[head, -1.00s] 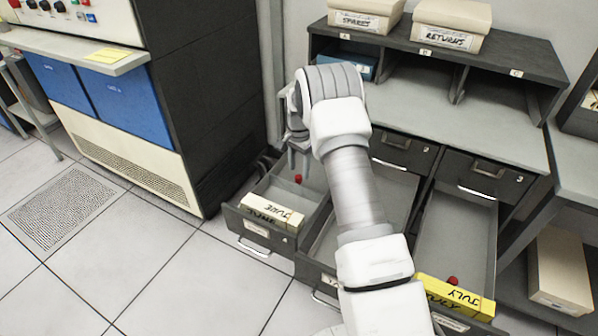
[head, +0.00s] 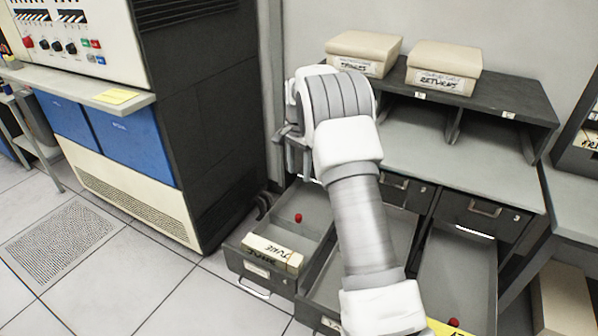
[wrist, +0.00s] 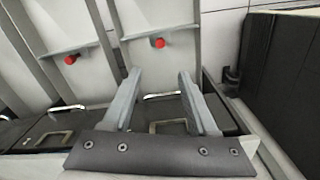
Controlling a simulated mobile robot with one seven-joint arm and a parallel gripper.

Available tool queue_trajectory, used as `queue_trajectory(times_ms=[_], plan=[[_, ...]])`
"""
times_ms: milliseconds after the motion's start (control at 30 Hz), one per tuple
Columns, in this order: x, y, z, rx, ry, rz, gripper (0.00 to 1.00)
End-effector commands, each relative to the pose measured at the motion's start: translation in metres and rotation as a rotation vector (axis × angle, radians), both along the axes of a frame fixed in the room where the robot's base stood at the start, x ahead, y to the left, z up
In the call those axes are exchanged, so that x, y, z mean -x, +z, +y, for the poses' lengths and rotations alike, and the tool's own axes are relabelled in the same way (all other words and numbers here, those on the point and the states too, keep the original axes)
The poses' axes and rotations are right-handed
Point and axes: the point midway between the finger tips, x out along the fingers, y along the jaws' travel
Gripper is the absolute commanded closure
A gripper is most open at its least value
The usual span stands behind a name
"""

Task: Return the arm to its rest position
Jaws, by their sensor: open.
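My gripper (wrist: 160,75) is open and empty in the wrist view, its two fingers apart above the open drawers. In the head view the arm reaches up from the bottom, and the gripper is mostly hidden behind the wrist, with a grey part showing at its left. The left drawer (head: 258,284) is open and holds a cream card deck marked JUNE (head: 272,252) and a small red piece (head: 298,217). The right drawer (head: 450,265) is open, with a yellow deck (head: 448,329) cut off at the bottom and another red piece (head: 454,322).
A middle drawer (head: 392,235) stands open, partly behind my arm. Above the drawers is a grey shelf unit (head: 505,95) with two lidded boxes, one marked RETURNS (head: 442,70). A dark machine cabinet (head: 200,120) stands at the left. The tiled floor (head: 150,275) in front is clear.

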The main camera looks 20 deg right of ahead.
Motion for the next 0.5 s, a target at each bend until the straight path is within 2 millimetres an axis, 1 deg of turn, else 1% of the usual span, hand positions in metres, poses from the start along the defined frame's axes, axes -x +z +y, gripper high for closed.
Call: queue_trajectory(times_ms=[167, 267, 367, 500], plan=[[0.001, 0.003, 0.000, 0.000, 0.003, -0.004, 0.41], [0.004, 0.018, 0.002, 0.000, 0.021, -0.015, 0.41], [0.013, 0.045, 0.006, 0.000, 0.059, -0.037, 0.41], [0.034, 0.090, 0.014, 0.003, 0.134, -0.075, 0.41]])
